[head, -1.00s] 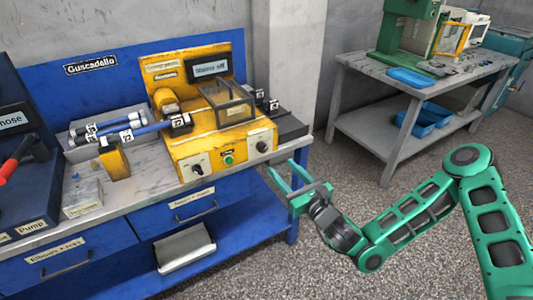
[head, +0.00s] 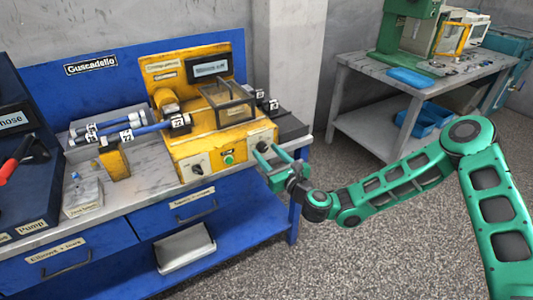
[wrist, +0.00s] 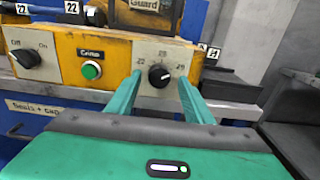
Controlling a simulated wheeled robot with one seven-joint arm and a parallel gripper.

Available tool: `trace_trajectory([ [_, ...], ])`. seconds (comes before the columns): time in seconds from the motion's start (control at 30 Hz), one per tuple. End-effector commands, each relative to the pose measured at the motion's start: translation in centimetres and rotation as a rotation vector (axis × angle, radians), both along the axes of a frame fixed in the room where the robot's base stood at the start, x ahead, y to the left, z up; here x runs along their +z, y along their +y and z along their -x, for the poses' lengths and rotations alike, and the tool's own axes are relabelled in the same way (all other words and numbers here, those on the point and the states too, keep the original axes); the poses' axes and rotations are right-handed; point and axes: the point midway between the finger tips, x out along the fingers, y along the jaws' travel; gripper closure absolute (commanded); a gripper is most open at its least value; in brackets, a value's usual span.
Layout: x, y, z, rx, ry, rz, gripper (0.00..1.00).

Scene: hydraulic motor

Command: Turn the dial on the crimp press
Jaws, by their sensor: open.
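The yellow crimp press (head: 210,125) stands on the blue workbench. Its dial (wrist: 158,75) is a black knob on a light plate with number marks around it, at the right of the press front. In the head view the dial (head: 262,147) is just above and left of my fingertips. My gripper (head: 270,153) is open and empty, its two green fingers pointing at the press front. In the wrist view my gripper (wrist: 160,85) has one finger on each side of the dial's lower part; I cannot tell whether they touch it.
A green Crimp button (wrist: 91,70) and an Off/On switch (wrist: 27,59) sit left of the dial. A guard box (head: 230,103) is on top of the press. Hoses (head: 125,133) lie to the left. Open floor (head: 340,240) lies in front.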

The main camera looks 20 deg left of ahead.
Motion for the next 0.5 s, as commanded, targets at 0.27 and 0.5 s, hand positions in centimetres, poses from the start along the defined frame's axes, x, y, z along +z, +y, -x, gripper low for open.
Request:
trace_trajectory([
  [0.27,-0.02,0.53,-0.52,-0.001,0.001,0.001,0.53],
  [0.5,-0.02,0.53,-0.49,0.0,0.001,0.001,0.72],
])
